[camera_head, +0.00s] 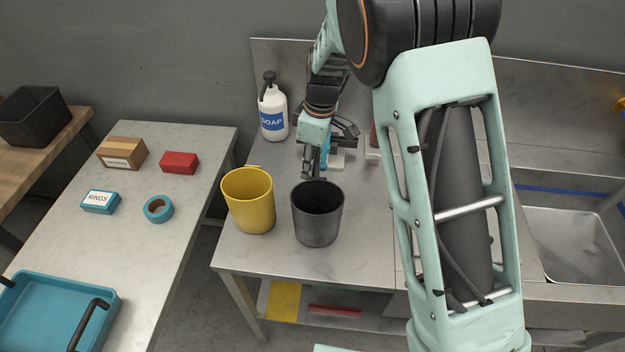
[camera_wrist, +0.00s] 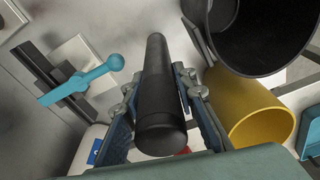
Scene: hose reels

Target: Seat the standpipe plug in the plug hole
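My gripper (camera_head: 308,166) is over the back of the metal counter, between the soap bottle and my own arm. In the wrist view my gripper (camera_wrist: 160,95) has its two fingers on either side of a long black tube, apparently the standpipe plug (camera_wrist: 157,90), and appears closed on it. The tube's rounded near end faces the camera and its other end extends away past the fingertips. In the head view the tube is small and hard to separate from the dark fingers. The sink basin (camera_head: 570,245) is at the right; no plug hole can be made out, and my arm hides part of that side.
A yellow cup (camera_head: 248,200) and a dark grey cup (camera_head: 317,213) stand on the counter near my gripper. A soap bottle (camera_head: 273,108) stands behind. A blue-handled fixture (camera_wrist: 80,82) is beside the tube. A side table (camera_head: 140,230) at left holds boxes, tape and a tray.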

